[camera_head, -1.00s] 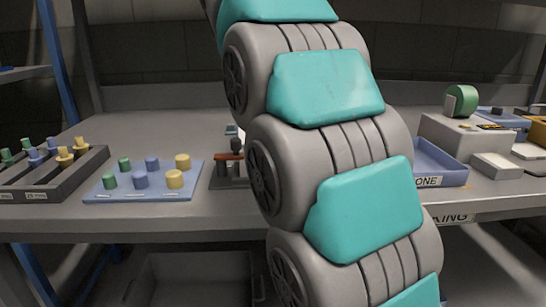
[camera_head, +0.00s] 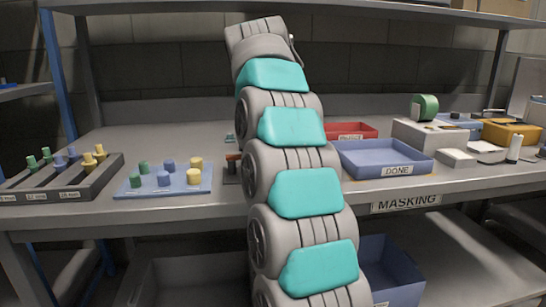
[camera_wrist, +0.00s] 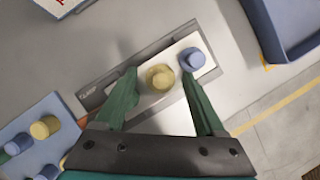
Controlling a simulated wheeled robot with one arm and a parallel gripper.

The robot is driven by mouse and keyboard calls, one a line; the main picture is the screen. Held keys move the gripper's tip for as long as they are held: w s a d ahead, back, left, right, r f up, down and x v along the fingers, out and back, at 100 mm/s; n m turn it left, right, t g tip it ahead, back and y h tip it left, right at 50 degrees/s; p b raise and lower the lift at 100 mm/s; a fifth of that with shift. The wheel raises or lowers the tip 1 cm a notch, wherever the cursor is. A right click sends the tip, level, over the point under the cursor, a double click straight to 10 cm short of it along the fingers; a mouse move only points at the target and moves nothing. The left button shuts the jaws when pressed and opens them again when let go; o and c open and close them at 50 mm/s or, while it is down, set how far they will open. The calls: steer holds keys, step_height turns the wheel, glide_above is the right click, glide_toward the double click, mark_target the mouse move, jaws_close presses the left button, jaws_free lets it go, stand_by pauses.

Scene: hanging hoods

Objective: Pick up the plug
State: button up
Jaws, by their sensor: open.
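In the wrist view my gripper (camera_wrist: 159,82) is open, its two green fingers spread on either side of a yellow plug (camera_wrist: 162,77). The yellow plug stands on a pale block in a grey holder labelled CLAMP (camera_wrist: 103,88). Contact between fingers and plug cannot be told. A blue plug (camera_wrist: 192,58) stands on the same block, just beyond the right fingertip. In the head view my arm hides the gripper and most of the holder. The task does not say which plug is meant.
A blue board (camera_head: 130,190) holds several green, blue and yellow plugs. A dark slotted rack (camera_head: 100,178) with more plugs stands left. Right of my arm are a blue DONE tray (camera_head: 415,168), a red tray (camera_head: 370,131) and a tape dispenser (camera_head: 405,130). A shelf spans overhead.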

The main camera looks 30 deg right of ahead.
steer(key=shift+f, duration=0.2)
steer(key=shift+f, duration=0.2)
jaws_close()
